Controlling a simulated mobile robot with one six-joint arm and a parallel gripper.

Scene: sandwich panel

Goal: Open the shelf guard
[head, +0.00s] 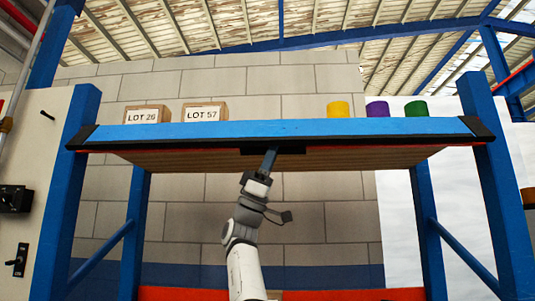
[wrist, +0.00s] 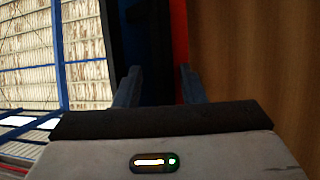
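The shelf guard (head: 280,129) is a long blue bar across the front of the shelf, with black end pieces at both posts. A black piece (head: 288,151) sits under its lower edge near the middle. My gripper (head: 269,158) is raised to this piece from below. In the wrist view my gripper (wrist: 160,82) shows two blue fingers standing apart. A dark strip (wrist: 152,60) and a red strip (wrist: 179,40) show between and beyond them. I cannot tell whether the fingers touch the black piece.
On the shelf stand two boxes, LOT 26 (head: 147,114) and LOT 57 (head: 205,111), and yellow (head: 338,109), purple (head: 377,109) and green (head: 416,108) cylinders. Blue posts (head: 65,190) (head: 500,190) flank my arm. The space under the shelf is largely free.

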